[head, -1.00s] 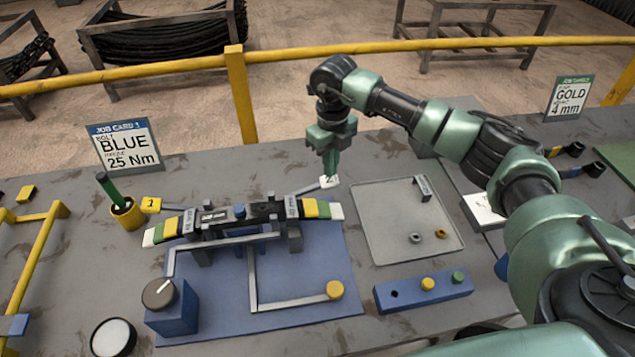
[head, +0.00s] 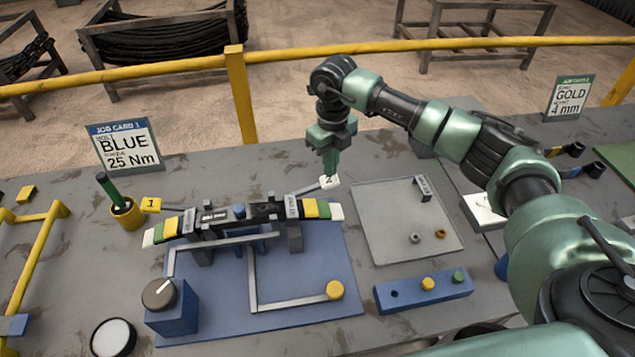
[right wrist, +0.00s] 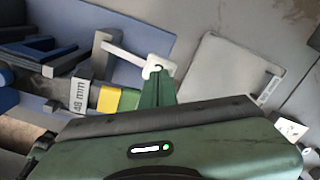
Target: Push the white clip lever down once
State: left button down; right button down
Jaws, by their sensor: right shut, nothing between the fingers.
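The white clip lever (head: 328,183) is a grey arm ending in a white pad marked 2, at the right end of the banded spring pack (head: 262,212). In the right wrist view the white pad (right wrist: 153,66) sits right at my fingertips. My right gripper (head: 330,174) points down, shut and empty, with its tips at the pad. They look in contact, though the exact touch is hard to tell. A yellow lever pad (head: 151,204) marked 1 is at the left end. My left gripper is not in view.
A grey tray (head: 385,240) with small nuts lies right of the rack. A blue block (head: 405,298) with coloured plugs is in front of it. A blue box with a dial (head: 159,293) and a yellow cup (head: 127,216) stand at the left.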

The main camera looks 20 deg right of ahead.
aim_at(330, 183)
jog(key=shift+f, duration=0.1)
jog(key=shift+f+b, duration=2.3)
jog(key=shift+f, duration=0.65)
jog(key=shift+r+p, duration=1.35)
jog(key=shift+r, duration=0.75)
jog(key=shift+r+p, duration=1.7)
jog(key=shift+r, duration=1.35)
jog(key=shift+f, duration=0.1)
